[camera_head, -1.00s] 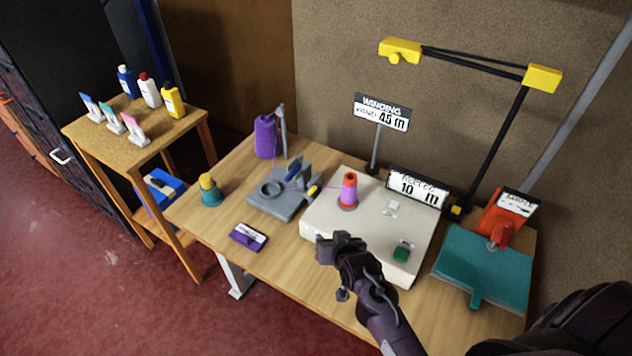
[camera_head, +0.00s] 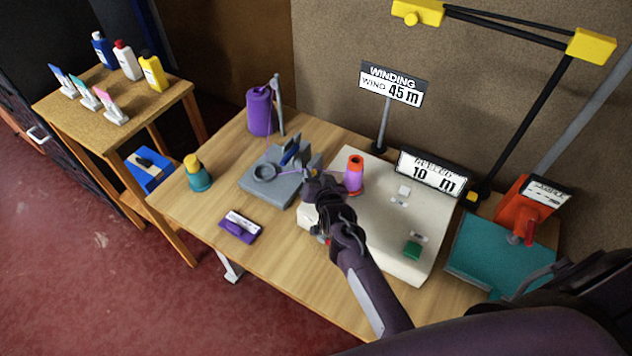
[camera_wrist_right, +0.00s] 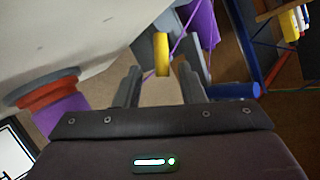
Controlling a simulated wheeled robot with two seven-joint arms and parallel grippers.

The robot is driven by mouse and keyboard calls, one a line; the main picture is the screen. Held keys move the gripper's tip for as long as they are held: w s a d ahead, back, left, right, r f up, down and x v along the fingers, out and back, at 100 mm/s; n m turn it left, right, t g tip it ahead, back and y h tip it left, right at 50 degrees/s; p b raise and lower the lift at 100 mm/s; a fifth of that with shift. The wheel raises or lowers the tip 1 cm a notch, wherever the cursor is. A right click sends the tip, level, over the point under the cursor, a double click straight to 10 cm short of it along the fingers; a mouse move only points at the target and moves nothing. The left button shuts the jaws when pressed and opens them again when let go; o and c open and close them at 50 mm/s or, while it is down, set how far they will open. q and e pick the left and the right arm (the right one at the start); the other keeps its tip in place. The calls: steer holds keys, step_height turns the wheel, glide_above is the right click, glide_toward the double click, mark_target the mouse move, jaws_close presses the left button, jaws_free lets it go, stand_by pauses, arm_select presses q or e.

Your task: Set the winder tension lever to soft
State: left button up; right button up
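The winder (camera_head: 268,188) is a grey base with grey uprights and a blue handle (camera_head: 289,153), left of the white machine block. The handle also shows in the right wrist view (camera_wrist_right: 235,90). The yellow lever (camera_wrist_right: 162,55) shows in the right wrist view, just beyond and between my fingertips. In the head view it is hidden behind my right gripper (camera_head: 314,182). My right gripper (camera_wrist_right: 160,80) is open, its two fingers apart, at the winder's right side. I cannot tell whether a finger touches the lever. My left gripper is not in view.
An orange-and-purple spool (camera_head: 355,174) stands on the white block (camera_head: 385,220), close right of my gripper. A purple thread cone (camera_head: 260,110) is behind the winder. The "WINDING" sign (camera_head: 393,83) stands behind.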

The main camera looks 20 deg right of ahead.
steer(key=shift+w+f, duration=0.2)
steer(key=shift+w, duration=0.15)
steer(key=shift+s+a+r, duration=0.15)
steer(key=shift+s+r, duration=0.1)
steer(key=shift+r, duration=0.15)
steer(key=shift+w+f, duration=0.2)
steer(key=c, duration=0.5)
jaws_close()
steer(key=shift+w+a+r+n+g+p, duration=0.15)
steer(key=shift+w+r+n+g+p, duration=0.2)
steer(key=shift+r+p, duration=0.5)
steer(key=shift+w+a+f+g+h+p, duration=0.2)
steer(key=shift+g+h+p, duration=0.15)
steer(key=shift+p, duration=0.15)
steer(key=shift+w+f+n+g, duration=0.1)
steer(key=shift+f+n+g, duration=0.1)
steer(key=shift+n+g, duration=0.15)
steer(key=o, duration=0.5)
jaws_free()
